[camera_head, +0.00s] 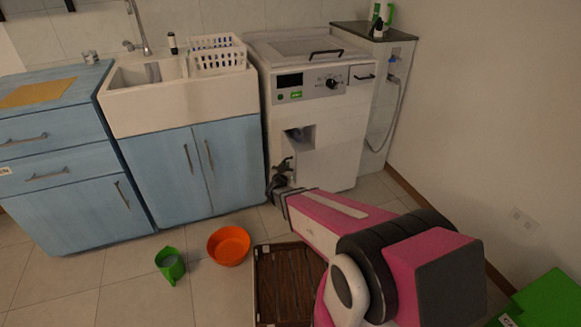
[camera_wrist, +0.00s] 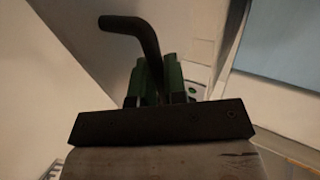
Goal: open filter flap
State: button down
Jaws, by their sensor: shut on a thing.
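The white washing machine (camera_head: 340,125) stands against the back wall, right of the sink unit. A square recess (camera_head: 303,136) shows low on its front, with a grey part inside. My gripper (camera_head: 283,167) is in front of the machine's lower left front, just below the recess. In the wrist view its green fingers (camera_wrist: 157,78) are shut around a black bent handle (camera_wrist: 138,27) beside a pale panel. The flap's outline and how far it stands open cannot be made out; my gripper and arm hide part of that area.
An orange bowl (camera_head: 229,245), a green jug (camera_head: 171,264) and a brown slatted crate (camera_head: 258,290) are on the floor. Blue cabinets (camera_head: 170,170) stand left of the machine. A hose (camera_head: 391,120) hangs at its right. Green boxes (camera_head: 545,300) lie at the lower right.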

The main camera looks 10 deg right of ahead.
jog(key=w+a+m+g+h, duration=0.1)
jog(key=a+m+g+h, duration=0.2)
jog(key=a+h, duration=0.2)
jog(key=shift+a+m, duration=0.4)
jog(key=shift+a, duration=0.05)
jog(key=shift+w, duration=0.1)
jog(key=c, duration=1.2)
grip_release()
jog(key=v, duration=1)
jog(key=shift+s+a, duration=0.25)
jog(key=shift+a, duration=0.05)
jog(key=shift+f, duration=0.1)
